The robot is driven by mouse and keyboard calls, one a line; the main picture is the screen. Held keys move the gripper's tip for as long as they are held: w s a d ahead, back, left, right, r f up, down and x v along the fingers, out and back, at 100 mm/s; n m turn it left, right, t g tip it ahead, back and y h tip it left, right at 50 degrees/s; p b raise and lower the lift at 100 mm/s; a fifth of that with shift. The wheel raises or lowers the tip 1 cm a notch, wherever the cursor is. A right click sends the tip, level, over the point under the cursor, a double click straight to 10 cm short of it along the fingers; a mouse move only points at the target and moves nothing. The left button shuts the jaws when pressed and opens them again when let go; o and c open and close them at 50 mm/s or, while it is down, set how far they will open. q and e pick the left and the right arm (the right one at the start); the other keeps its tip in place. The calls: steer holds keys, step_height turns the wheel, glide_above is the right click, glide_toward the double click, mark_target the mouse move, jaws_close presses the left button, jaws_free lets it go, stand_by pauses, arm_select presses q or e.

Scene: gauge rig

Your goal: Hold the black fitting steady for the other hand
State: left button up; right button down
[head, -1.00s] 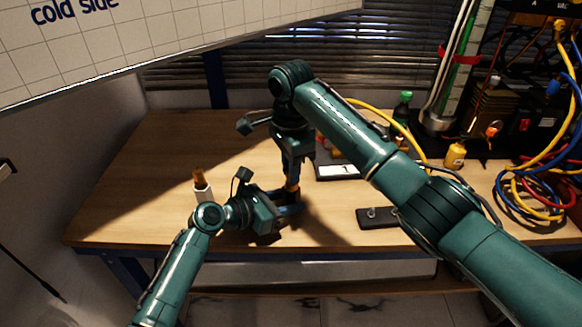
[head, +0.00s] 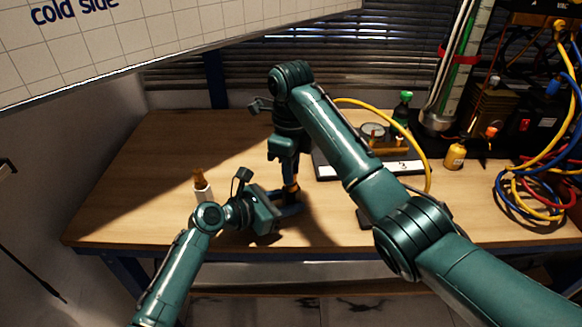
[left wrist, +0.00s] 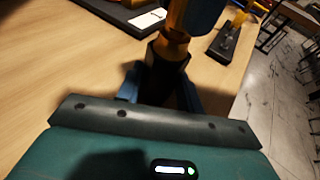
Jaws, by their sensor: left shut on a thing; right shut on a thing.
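My left gripper (head: 292,204) is low over the table's front part. It is shut on the black fitting (left wrist: 166,72), which stands upright between its blue fingers in the left wrist view. My right gripper (head: 290,180) points down from above, directly over the left one. It is shut on a brass-coloured part (left wrist: 172,46) that sits at the top of the black fitting; I cannot tell how far it is seated. The fitting is small and mostly hidden by the grippers in the head view.
A gauge (head: 373,131) and brass parts sit on a black plate with a white label (head: 377,168), behind my right arm. A yellow hose curves around it. The table's left side (head: 150,175) is clear.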

arm_select(q)
steer(key=shift+w+a, duration=0.1)
arm_select(e)
steer(key=shift+m, duration=1.5)
steer(key=c, duration=0.9)
jaws_free()
steer(key=shift+w+r, duration=0.1)
steer(key=shift+r, duration=0.5)
step_height(320, 180, up, 11)
steer(key=shift+f, duration=0.1)
